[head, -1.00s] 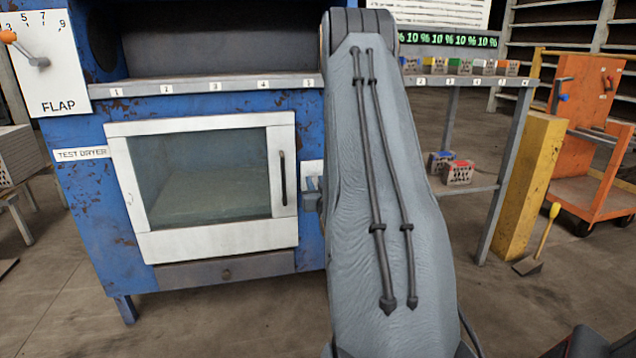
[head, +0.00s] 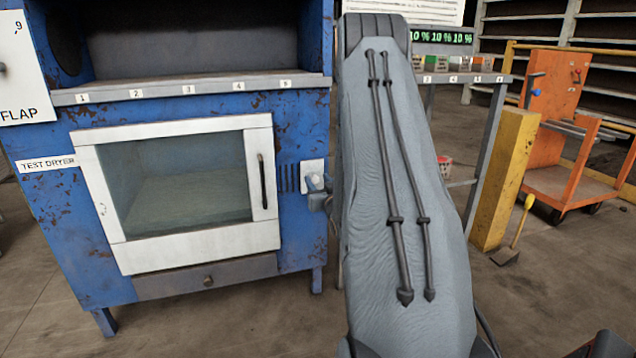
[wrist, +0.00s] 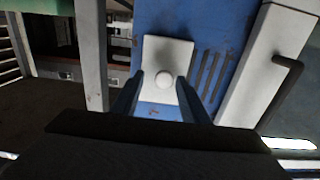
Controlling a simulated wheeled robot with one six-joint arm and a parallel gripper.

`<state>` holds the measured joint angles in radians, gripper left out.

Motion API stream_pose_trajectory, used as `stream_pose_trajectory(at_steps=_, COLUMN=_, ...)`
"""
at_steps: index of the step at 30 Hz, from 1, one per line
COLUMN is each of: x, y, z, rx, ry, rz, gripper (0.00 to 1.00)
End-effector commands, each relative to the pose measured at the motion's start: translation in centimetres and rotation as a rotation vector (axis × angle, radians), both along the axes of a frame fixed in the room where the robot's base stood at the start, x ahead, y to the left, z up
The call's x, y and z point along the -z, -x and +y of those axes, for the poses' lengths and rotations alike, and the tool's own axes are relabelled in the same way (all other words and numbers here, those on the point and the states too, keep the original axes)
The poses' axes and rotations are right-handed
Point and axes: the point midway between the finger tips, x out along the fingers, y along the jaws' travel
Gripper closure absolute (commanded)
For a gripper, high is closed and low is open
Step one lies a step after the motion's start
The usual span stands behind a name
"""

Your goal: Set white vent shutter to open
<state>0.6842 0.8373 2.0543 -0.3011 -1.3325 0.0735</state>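Several dark vent slots (head: 289,178) lie bare between the door and the plate. In the wrist view the shutter (wrist: 167,52) stands left of the bare slots (wrist: 209,74), and its knob (wrist: 163,80) sits between my fingers. My gripper (wrist: 162,85) is open, one finger on each side of the knob, with a gap showing on both sides. In the head view my gripper (head: 320,194) is small at the plate, partly hidden by my arm.
The dryer door (head: 180,190) is closed, with a dark handle (head: 263,181) left of the slots. A numbered shelf edge (head: 190,89) runs above. A yellow post (head: 503,180) and an orange cart (head: 565,140) stand right. Floor in front is clear.

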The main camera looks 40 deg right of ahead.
Motion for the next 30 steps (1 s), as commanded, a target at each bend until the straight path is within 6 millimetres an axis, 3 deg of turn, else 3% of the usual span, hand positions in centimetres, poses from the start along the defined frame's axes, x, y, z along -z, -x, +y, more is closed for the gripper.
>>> stream_pose_trajectory(at_steps=8, x=0.0, y=1.0, z=0.5, rx=-0.002, ry=-0.002, rz=0.001, gripper=0.59)
stream_pose_trajectory(at_steps=21, x=0.0, y=6.8, z=2.7, rx=0.001, ry=0.000, rz=0.001, gripper=0.59)
stream_pose_trajectory(at_steps=30, x=0.0, y=7.3, z=3.0, rx=0.000, ry=0.000, rz=0.001, gripper=0.59)
